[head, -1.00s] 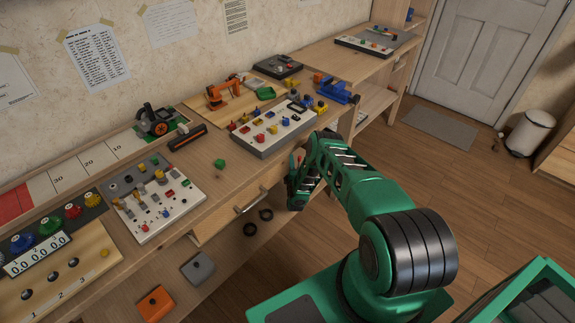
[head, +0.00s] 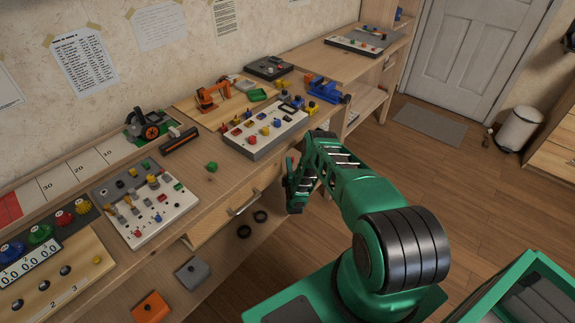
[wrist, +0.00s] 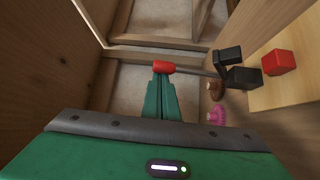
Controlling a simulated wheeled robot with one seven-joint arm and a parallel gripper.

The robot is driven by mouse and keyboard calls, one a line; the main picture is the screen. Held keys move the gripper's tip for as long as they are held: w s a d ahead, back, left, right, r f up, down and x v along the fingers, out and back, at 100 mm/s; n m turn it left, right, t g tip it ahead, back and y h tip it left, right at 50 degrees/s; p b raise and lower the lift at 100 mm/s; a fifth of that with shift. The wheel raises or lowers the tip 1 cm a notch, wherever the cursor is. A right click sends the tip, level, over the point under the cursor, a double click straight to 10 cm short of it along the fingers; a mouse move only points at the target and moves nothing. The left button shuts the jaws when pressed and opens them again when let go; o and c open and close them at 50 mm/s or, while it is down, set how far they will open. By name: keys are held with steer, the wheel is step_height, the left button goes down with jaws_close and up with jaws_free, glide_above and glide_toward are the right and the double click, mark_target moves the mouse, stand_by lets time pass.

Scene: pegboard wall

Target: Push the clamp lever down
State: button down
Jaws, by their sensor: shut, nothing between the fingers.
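In the wrist view, the clamp lever shows as a red grip (wrist: 165,66) on a thin grey rod that runs right to a black clamp body (wrist: 230,65). My gripper (wrist: 161,80) is shut and empty, its green fingers pointing at the red grip. The fingertips are right at the grip in the picture; I cannot tell if they touch it. In the head view, my gripper (head: 295,188) is beside the front edge of the workbench (head: 232,178). I cannot make out the clamp in that view.
A red block (wrist: 278,62) stands on a light wooden board right of the clamp. A pink object (wrist: 216,115) and a brown one lie near it. In the head view, a drawer handle (head: 244,203) sticks out of the bench front.

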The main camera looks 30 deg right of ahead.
steer(key=shift+s+d, duration=0.1)
steer(key=shift+s, duration=0.1)
steer(key=shift+s+d+f, duration=0.15)
steer(key=shift+s, duration=0.3)
steer(key=shift+s+d+f, duration=0.2)
steer(key=shift+s, duration=0.3)
steer(key=shift+s+d+f, duration=0.15)
steer(key=shift+s, duration=0.3)
steer(key=shift+s+d+f, duration=0.25)
steer(key=shift+s+f, duration=0.25)
steer(key=shift+s, duration=0.15)
steer(key=shift+s+d+f, duration=0.2)
steer(key=shift+s+f, duration=0.3)
steer(key=shift+s, duration=0.15)
